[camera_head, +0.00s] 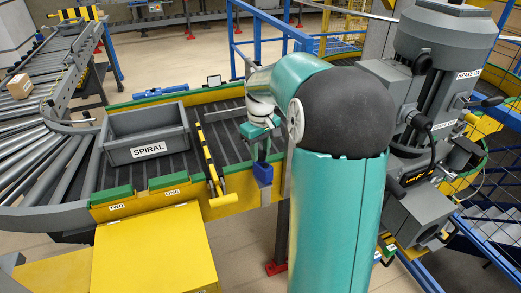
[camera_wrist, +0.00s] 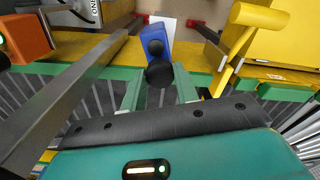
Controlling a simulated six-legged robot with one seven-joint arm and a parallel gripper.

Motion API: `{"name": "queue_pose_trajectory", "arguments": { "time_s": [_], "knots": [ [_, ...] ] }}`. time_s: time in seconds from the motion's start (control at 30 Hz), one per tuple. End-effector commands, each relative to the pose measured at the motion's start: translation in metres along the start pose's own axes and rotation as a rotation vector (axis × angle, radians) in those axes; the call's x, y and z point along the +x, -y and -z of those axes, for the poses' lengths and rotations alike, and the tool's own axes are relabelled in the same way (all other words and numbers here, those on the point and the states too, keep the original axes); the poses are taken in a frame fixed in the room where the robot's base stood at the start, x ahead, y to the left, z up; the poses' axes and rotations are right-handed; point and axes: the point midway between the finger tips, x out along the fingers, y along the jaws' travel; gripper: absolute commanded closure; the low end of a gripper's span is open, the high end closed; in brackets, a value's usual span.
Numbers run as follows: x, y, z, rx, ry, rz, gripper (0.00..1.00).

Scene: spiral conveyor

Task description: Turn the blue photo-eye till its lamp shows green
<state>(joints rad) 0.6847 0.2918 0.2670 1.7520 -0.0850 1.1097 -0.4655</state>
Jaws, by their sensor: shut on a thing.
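The blue photo-eye (camera_head: 263,173) is mounted at the front yellow rail of the conveyor, just right of the striped yellow bar. In the wrist view the blue photo-eye (camera_wrist: 155,40) is a small blue block with a round black part at its near end. My gripper (camera_head: 261,155) points down onto it from above. In the wrist view the fingers of my gripper (camera_wrist: 158,88) stand on either side of the black part, shut on the photo-eye. I see no lit lamp on the blue block; its lamp face is hidden or too small to tell.
An orange unit (camera_wrist: 25,38) with a green light shows at the wrist view's left, near a grey post (camera_wrist: 65,95). A grey SPIRAL tote (camera_head: 148,150) stands on the conveyor. The striped yellow bar (camera_head: 210,157) is close left of my gripper. Grey machinery (camera_head: 440,60) stands at right.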

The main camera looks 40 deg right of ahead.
Motion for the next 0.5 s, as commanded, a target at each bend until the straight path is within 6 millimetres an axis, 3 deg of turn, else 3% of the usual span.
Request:
{"name": "queue_pose_trajectory", "arguments": {
  "time_s": [0.23, 0.5],
  "knots": [
    [-0.0004, 0.0009, 0.0007, 0.258, -0.001, 0.000, 0.93],
    [-0.0005, 0.0001, 0.0004, 0.331, -0.001, 0.000, 0.93]
  ]
}}
